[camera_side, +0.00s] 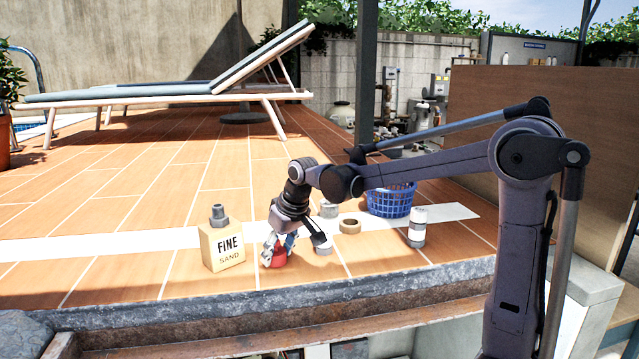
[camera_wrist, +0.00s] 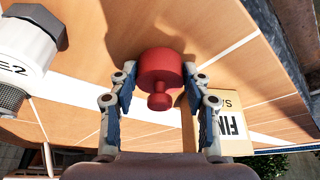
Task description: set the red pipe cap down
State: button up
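The red pipe cap (camera_wrist: 160,68) is a wide round disc with a smaller knob, and in the wrist view it sits between my two fingers. My gripper (camera_wrist: 160,82) has a fingertip close against each side of the cap and appears shut on it. In the side view my gripper (camera_side: 278,247) points down at the deck, with the red cap (camera_side: 278,260) at its fingertips. The cap is low, at or just above the deck; I cannot tell if it touches. The fingers partly cover it.
A tan FINE SAND box (camera_side: 222,248) with a grey fitting (camera_side: 218,215) on top stands just left. A tape roll (camera_side: 350,226), a white-and-grey cylinder (camera_side: 417,228) and a blue basket (camera_side: 390,202) stand right. The stone edge (camera_side: 250,300) is in front. Open deck lies behind.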

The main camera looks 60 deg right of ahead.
jog(key=shift+o, duration=1.2)
jog(key=shift+r, duration=0.1)
jog(key=d+v, duration=0.1)
jog(key=v, duration=1.1)
jog(key=s+a+f+n+t, duration=0.1)
jog(key=s+a+f+t, duration=0.1)
jog(key=s+a+f, duration=0.8)
jog(key=s+f, duration=0.3)
jog(key=shift+s+f+n+t+y, duration=0.25)
jog(key=shift+f+n+t+y, duration=0.05)
jog(key=shift+f+n+y, duration=0.1)
